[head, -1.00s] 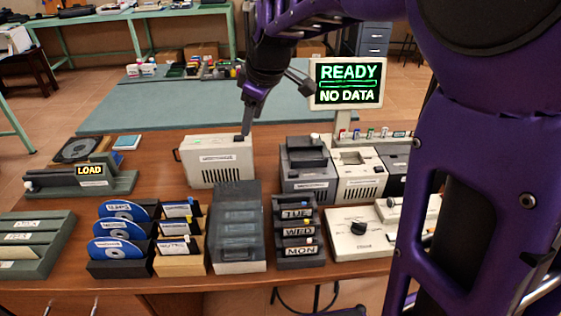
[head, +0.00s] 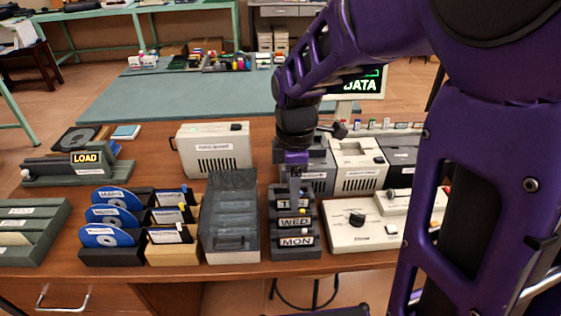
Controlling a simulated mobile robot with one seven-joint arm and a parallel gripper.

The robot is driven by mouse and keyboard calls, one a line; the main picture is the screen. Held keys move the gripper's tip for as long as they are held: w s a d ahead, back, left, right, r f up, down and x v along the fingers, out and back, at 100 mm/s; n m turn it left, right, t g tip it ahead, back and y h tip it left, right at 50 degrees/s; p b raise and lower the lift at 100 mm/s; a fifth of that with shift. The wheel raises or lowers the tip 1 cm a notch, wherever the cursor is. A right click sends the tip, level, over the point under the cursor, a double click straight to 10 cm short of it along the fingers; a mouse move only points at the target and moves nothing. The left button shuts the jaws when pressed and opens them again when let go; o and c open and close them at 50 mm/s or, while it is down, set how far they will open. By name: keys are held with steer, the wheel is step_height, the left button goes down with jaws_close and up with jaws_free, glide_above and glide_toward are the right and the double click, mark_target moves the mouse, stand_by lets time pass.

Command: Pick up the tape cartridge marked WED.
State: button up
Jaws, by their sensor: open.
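The tape cartridge marked WED (head: 294,222) sits in the middle slot of a dark rack, its white label facing me. The cartridge marked MON (head: 297,241) is in the slot in front of it. The TUE cartridge (head: 283,203) is behind, and its label is partly covered by my gripper. My gripper (head: 295,200) points down over the back part of the rack, close to the TUE and WED cartridges. Its fingers are open and hold nothing that I can see. Whether they touch a cartridge is unclear.
A smoky-lidded box (head: 231,220) stands close to the rack's left. A beige console with a black knob (head: 357,217) stands to its right. Grey and beige machines (head: 357,165) stand behind. Disc holders (head: 113,250) are farther left. The table's front edge is clear.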

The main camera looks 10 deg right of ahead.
mark_target(290, 214)
steer(key=f, duration=0.2)
steer(key=f+b, duration=0.1)
steer(key=f, duration=0.1)
steer(key=s+f, duration=0.1)
steer(key=f, duration=0.1)
steer(key=shift+s+a+b, duration=0.1)
steer(key=shift+a+b, duration=0.15)
steer(key=shift+b, duration=0.05)
steer(key=shift+f, duration=0.45)
steer(key=c, duration=0.6)
steer(key=shift+a, duration=0.1)
steer(key=shift+c, duration=1.3)
jaws_close()
steer(key=shift+w, duration=0.2)
